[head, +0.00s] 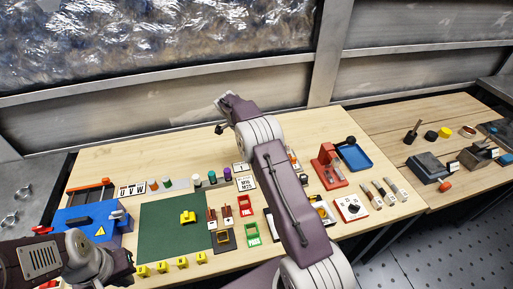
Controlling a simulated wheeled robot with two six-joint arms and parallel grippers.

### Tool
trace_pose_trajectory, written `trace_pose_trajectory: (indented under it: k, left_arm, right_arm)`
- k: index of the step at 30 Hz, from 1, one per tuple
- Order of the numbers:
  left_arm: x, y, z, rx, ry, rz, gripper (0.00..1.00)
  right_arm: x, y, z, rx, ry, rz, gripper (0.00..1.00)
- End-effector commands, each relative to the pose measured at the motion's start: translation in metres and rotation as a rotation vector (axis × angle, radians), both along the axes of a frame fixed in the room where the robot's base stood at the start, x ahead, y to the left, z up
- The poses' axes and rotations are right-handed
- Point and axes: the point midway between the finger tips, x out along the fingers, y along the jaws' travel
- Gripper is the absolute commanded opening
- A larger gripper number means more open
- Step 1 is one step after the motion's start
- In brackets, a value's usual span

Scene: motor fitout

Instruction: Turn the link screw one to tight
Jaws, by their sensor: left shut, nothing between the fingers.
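The blue motor box (72,221) with a yellow warning triangle stands at the left of the bench. A small grey fitting (118,215) shows at its right side. Link screw one is too small to make out, and I cannot tell how far it is turned. My left gripper (122,268) is at the lower left, in front of the box and close to the yellow blocks; it is shut and empty.
Yellow numbered blocks (182,263) line the front edge beside a green mat (160,222). Red trays (246,206), a red stand (328,167), a blue tray (354,155) and a white dial box (350,207) stand to the right. Part of the bench is hidden behind my right arm.

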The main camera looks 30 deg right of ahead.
Motion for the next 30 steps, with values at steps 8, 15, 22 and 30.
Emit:
trace_pose_trajectory:
  k: [8,15,22,30]
  left_arm:
    - [0.0,0.0,0.0018,0.0,0.0,0.0,0.0]
    - [0.0,0.0,0.0017,0.0,0.0,0.0,0.0]
    - [0.0,0.0,0.0017,0.0,0.0,0.0,0.0]
    - [0.0,0.0,0.001,0.0,0.0,0.0,0.0]
  right_arm:
    - [0.0004,-0.0001,0.0002,0.0,-0.001,-0.017,0.0]
    - [0.0005,-0.0001,0.0001,0.0,-0.001,-0.017,0.0]
    - [0.0003,-0.0001,0.0,0.001,-0.001,-0.016,0.45]
    - [0.0002,0.0,-0.0004,0.0,0.0,-0.014,0.45]
